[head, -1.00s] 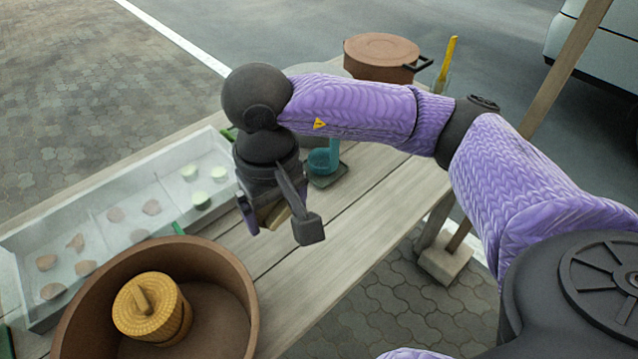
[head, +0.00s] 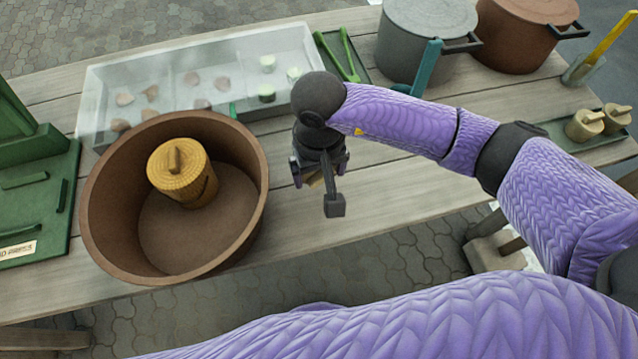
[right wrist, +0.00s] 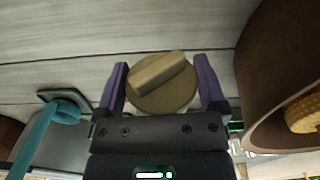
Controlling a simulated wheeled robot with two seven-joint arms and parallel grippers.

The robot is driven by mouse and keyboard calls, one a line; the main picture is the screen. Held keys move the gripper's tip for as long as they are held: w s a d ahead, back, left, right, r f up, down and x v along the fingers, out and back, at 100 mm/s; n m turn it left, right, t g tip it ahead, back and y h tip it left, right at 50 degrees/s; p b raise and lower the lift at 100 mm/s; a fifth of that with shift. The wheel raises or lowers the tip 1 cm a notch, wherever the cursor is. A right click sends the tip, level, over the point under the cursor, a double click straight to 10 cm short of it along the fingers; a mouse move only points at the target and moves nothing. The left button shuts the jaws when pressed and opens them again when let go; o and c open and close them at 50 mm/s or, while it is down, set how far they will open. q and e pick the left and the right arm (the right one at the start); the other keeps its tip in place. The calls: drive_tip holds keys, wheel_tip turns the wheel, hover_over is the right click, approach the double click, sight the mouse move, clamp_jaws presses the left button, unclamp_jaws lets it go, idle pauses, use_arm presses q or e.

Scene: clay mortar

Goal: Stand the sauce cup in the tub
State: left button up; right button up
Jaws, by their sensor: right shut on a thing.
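My right gripper (head: 318,178) is shut on the sauce cup (head: 315,181), which is small and tan. In the right wrist view the cup's round top with a bar-shaped grip (right wrist: 162,82) sits between the two purple fingers. In the head view the gripper hides most of the cup. The cup is over the table, to the right of the tub and outside it. The tub (head: 105,225) is a wide brown open bowl, and its wall also shows at the right of the right wrist view (right wrist: 262,100). My left gripper is not in view.
A yellow lidded pot (head: 182,172) stands in the tub's back left; the tub's front right floor is bare. A clear compartmented box (head: 215,65) lies behind. Grey (head: 425,40) and brown (head: 525,35) pots stand back right. Two similar tan cups (head: 585,125) (head: 616,118) stand far right.

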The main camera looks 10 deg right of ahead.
sight(319, 195)
wheel_tip(319, 195, down, 5)
drive_tip(key=shift+r+b, duration=0.1)
drive_tip(key=shift+b, duration=0.55)
drive_tip(key=shift+f, duration=0.25)
drive_tip(key=shift+r, duration=0.1)
drive_tip(key=o, duration=1.1)
drive_tip(key=shift+c, duration=0.2)
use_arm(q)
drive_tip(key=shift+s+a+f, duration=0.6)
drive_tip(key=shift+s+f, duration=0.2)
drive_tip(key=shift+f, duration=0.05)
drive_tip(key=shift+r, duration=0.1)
